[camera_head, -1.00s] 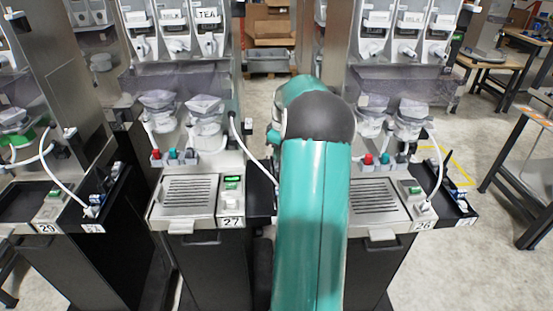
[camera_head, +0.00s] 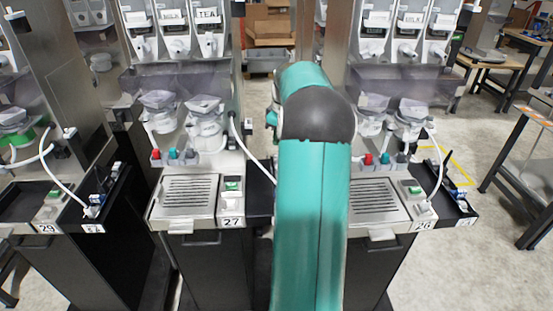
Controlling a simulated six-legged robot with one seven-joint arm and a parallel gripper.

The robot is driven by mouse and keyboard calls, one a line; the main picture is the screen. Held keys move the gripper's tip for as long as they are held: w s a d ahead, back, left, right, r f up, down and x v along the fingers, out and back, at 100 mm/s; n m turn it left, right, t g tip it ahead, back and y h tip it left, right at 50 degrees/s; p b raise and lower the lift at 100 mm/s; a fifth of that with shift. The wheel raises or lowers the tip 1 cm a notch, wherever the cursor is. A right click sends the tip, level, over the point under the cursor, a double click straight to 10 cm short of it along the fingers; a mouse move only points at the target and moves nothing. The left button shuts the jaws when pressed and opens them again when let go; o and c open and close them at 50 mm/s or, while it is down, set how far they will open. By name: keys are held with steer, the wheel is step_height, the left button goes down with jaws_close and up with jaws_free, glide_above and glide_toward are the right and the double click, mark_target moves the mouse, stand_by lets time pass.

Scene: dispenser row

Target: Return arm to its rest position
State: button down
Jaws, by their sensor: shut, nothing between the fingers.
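My arm (camera_head: 312,215) rises from the bottom of the head view, teal with a dark grey elbow (camera_head: 318,115). Past the elbow, a teal link (camera_head: 303,76) points away from me, between dispensers 27 and 26. A small part of my arm shows at the left of the elbow. My gripper does not show; the arm itself hides that area. I cannot see whether the arm's end touches anything.
Dispenser 27 (camera_head: 188,196) stands left of my arm and dispenser 26 (camera_head: 372,198) right of it, close on both sides. Dispenser 29 (camera_head: 52,205) is at the far left. White hoses hang by the machines. A workbench (camera_head: 527,120) stands at the right, with open floor (camera_head: 440,265) before it.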

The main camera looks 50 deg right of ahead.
steer(key=shift+r, duration=0.45)
steer(key=shift+s+a, duration=0.1)
stand_by(0.4)
